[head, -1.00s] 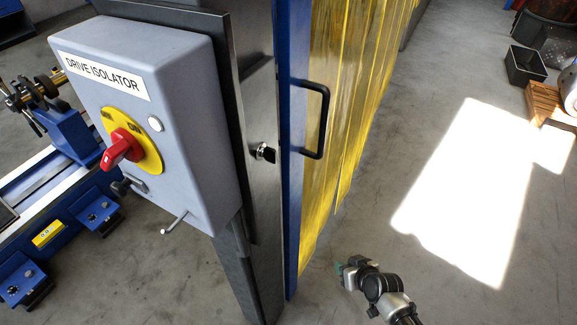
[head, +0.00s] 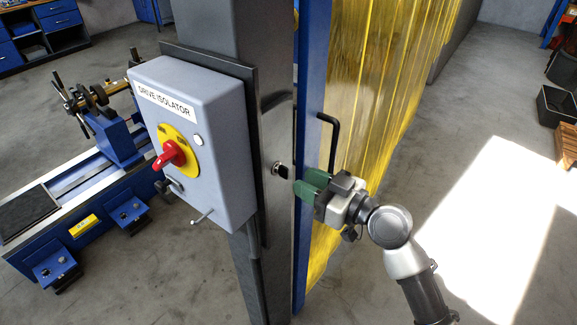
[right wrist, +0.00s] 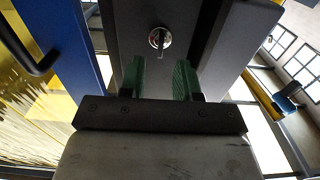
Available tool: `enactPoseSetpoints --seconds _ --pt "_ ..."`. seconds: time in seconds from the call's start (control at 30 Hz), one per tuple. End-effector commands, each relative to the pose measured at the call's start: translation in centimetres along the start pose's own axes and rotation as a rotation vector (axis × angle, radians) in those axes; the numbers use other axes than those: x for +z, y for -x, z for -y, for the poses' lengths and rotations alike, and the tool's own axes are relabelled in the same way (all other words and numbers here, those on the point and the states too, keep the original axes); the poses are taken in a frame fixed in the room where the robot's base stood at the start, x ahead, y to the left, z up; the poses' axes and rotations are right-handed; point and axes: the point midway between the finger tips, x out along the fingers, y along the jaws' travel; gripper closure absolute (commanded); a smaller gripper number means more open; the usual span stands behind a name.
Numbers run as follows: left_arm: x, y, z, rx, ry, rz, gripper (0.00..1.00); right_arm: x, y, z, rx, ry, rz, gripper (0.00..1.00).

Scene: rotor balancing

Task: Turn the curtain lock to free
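The curtain lock (head: 282,170) is a small round key lock with a key in it, on the dark post beside the blue curtain frame. It also shows in the right wrist view (right wrist: 159,38), just beyond my fingertips. My right gripper (head: 305,188) has green fingers, open and empty, pointing at the lock from the right. In the right wrist view, the gripper (right wrist: 160,75) has a clear gap between its fingers, with the lock above that gap. I see no contact with the key. My left gripper is not in view.
The grey drive isolator box (head: 225,190) with its red switch (head: 170,155) is left of the lock. A black handle (head: 333,140) on the blue frame (head: 313,90) is close to my right gripper. Yellow strip curtain (head: 375,90) hangs behind.

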Motion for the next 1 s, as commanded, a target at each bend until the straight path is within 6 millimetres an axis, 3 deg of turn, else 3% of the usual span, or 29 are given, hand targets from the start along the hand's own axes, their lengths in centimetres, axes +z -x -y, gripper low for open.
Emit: enactPoseSetpoints --seconds 0.1,0.3,0.67,0.9,1.0 --pt "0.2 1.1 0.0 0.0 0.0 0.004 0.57 -0.4 -2.3 0.0 0.0 -0.004 -0.003 0.68" --pt "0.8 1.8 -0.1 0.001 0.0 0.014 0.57 -0.1 -4.6 -0.1 0.002 -0.002 -0.001 0.68" --pt "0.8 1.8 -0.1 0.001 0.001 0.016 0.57 0.1 -5.2 -0.1 0.002 0.0 0.0 0.68" --pt "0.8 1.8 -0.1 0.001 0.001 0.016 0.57 0.1 -5.1 -0.1 0.002 0.0 0.001 1.0" --pt "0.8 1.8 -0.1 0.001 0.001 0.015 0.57 0.1 -5.1 -0.1 0.003 -0.001 0.001 1.0"
